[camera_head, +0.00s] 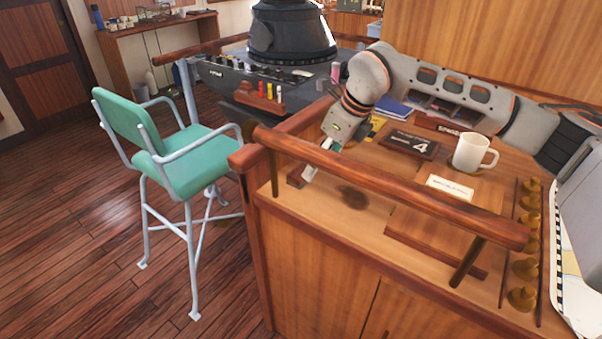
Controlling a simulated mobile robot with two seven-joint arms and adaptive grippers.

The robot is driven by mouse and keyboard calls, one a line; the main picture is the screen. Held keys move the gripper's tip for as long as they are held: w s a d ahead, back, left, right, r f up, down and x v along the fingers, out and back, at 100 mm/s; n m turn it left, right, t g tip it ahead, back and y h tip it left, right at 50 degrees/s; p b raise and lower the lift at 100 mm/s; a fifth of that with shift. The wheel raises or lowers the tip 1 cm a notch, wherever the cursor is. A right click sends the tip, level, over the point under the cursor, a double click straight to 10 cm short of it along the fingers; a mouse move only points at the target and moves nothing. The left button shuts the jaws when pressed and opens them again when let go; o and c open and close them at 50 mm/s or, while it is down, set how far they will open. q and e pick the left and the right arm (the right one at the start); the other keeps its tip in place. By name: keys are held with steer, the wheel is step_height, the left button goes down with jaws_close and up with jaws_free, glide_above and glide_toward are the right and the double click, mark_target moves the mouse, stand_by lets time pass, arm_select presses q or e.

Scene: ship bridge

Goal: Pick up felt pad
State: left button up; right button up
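A dark brown, roughly round patch (353,197) lies flat on the wooden desk top near its front rail; it may be the felt pad, but I cannot tell it from a stain or shadow. My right gripper (309,174) comes in from the right and points down at the desk's left front corner, to the left of the dark patch and apart from it. Its fingers are small and partly behind the rail, so I cannot tell whether they are open or hold anything. My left gripper is not in view.
A wooden rail (390,188) runs along the desk front. A white mug (474,153), a dark plaque marked 4 (410,143) and a white card (450,187) are on the desk. Brass knobs (526,240) line the right. A green chair (165,150) stands left.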

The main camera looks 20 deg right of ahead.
steer(key=w+a, duration=0.2)
steer(key=shift+w, duration=0.3)
steer(key=x, duration=0.5)
steer(key=shift+p, duration=0.35)
steer(key=c, duration=1.2)
